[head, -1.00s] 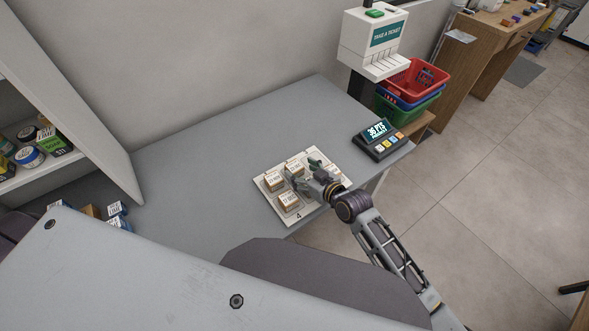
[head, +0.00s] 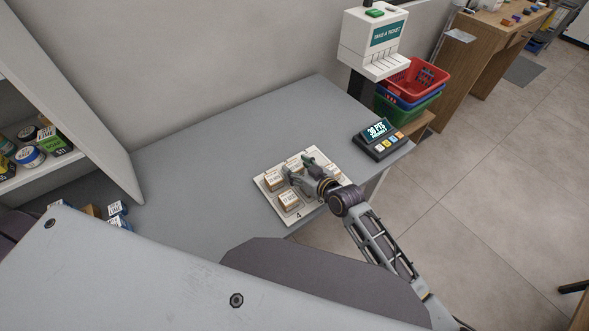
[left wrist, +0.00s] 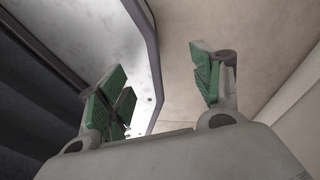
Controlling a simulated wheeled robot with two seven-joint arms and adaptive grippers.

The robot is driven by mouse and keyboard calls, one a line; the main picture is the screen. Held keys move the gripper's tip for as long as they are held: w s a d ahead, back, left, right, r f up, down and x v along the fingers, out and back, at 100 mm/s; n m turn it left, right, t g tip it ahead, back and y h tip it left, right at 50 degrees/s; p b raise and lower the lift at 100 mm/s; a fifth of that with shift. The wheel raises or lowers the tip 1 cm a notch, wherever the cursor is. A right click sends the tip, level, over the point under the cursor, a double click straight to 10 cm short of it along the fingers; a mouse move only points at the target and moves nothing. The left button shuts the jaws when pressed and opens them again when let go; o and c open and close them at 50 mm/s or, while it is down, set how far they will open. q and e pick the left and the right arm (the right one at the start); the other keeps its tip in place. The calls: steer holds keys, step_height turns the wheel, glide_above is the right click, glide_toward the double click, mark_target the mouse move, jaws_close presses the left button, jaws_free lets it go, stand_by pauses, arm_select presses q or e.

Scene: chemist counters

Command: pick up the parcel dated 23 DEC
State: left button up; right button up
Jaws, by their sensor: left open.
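Several small brown parcels with white labels sit on a white tray (head: 308,210) on the grey counter in the head view. One parcel (head: 288,199) is at the tray's front, another (head: 273,179) at its left, and another (head: 294,163) at the back. The dates on the labels are too small to read. My right gripper (head: 298,169) is over the tray, its fingers spread among the parcels and hiding part of them. I cannot tell whether it touches one. My left gripper (left wrist: 160,85) is open and empty in the left wrist view.
A points display with buttons (head: 380,140) stands at the counter's right edge, below the ticket dispenser (head: 372,45). Stacked baskets (head: 415,80) are behind. A shelf with boxes and jars (head: 30,150) is at left. The counter (head: 220,150) behind the tray is clear.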

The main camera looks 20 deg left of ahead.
mark_target(298, 170)
steer(key=c, duration=0.7)
steer(key=shift+r, duration=0.1)
steer(key=shift+c, duration=0.2)
step_height(298, 170, up, 10)
stand_by(0.3)
